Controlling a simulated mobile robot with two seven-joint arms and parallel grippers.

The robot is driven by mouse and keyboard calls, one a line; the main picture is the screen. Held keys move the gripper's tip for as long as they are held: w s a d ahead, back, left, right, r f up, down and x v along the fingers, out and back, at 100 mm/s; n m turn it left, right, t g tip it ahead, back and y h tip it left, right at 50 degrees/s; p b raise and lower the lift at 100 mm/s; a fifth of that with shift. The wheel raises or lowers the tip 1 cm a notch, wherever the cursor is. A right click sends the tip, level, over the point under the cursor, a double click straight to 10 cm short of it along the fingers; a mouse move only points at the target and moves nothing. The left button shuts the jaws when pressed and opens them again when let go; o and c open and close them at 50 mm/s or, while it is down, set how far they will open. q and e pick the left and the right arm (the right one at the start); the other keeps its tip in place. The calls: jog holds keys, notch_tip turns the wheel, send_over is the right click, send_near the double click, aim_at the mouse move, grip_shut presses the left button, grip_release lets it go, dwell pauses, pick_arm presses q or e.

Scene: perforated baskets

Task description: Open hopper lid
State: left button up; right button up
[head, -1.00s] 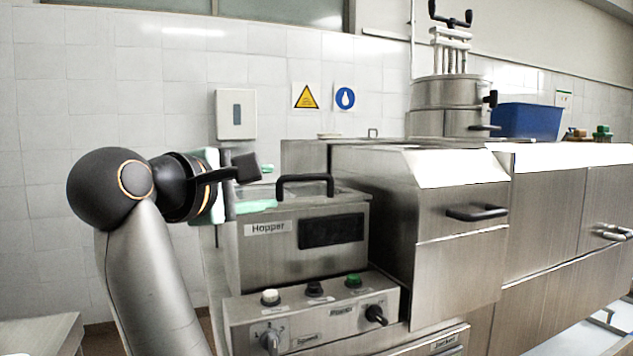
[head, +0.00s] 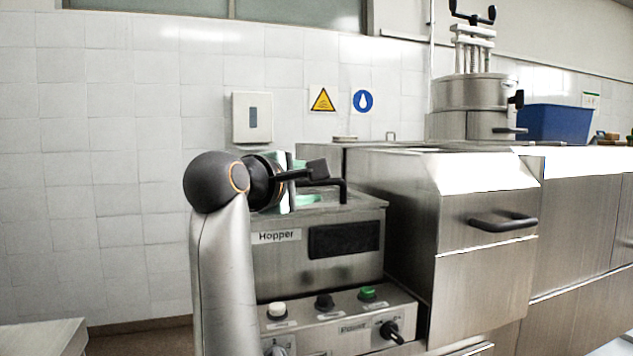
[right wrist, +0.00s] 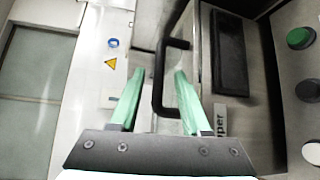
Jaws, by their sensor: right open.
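The hopper (head: 275,266) is a steel box with a "Hopper" label and a dark front panel. Its lid on top carries a black bar handle (head: 343,190); the lid looks closed. My right gripper (head: 307,184), with green fingers, is open at the handle's left end and hides part of it. In the right wrist view the open right gripper (right wrist: 157,72) has the handle (right wrist: 158,80) between its fingertips, with one finger on each side in the picture. I cannot tell whether they touch it. My left gripper is not in view.
A control panel (head: 340,318) with buttons and a knob juts out below the hopper. A taller steel cabinet (head: 480,260) with a black handle stands close on the right. A dispenser (head: 252,118) is on the tiled wall behind. The space left of my arm is open.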

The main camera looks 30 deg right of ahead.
jog(key=shift+x, duration=1.45)
jog(key=shift+c, duration=0.3)
grip_shut()
